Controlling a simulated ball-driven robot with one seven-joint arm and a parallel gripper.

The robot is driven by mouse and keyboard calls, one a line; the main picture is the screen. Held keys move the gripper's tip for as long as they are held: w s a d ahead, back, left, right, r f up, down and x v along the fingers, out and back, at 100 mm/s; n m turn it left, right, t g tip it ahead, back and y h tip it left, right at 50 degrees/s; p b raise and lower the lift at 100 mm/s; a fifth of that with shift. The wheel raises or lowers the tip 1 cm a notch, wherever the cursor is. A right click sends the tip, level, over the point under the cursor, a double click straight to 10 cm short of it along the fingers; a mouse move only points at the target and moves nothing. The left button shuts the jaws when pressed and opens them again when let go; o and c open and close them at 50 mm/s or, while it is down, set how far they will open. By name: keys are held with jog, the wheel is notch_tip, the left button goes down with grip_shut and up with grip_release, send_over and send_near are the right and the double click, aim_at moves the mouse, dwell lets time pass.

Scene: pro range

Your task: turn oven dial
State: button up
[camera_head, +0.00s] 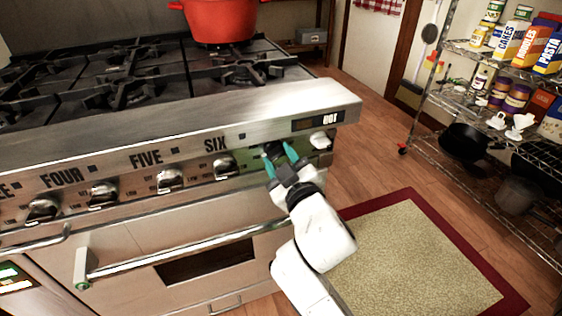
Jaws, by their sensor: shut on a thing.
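The oven (180,215) has a steel front with a row of dials below the cooktop. My gripper (280,158) is at the right part of this panel, its two teal fingers on either side of a dark dial (272,148). The fingers are shut on that dial, and the gripper body hides part of it. A lighter knob (321,140) sits to the right, below a small display (318,120). A silver dial (224,167) sits to the left under the word SIX. The dial's exact angle is too small to tell.
The oven door handle (190,250) runs below my gripper and sticks out. A red pot (220,20) stands on the cooktop. A wire shelf (440,115) with groceries stands at the right. A mat with a red border (420,262) lies on the floor.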

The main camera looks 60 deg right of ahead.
dwell(0.4)
jog(key=o, duration=1.1)
jog(key=shift+d, duration=0.1)
jog(key=shift+c, duration=0.2)
jog(key=v, duration=1)
jog(key=shift+s+a+b, duration=0.3)
jog(key=shift+b, duration=0.15)
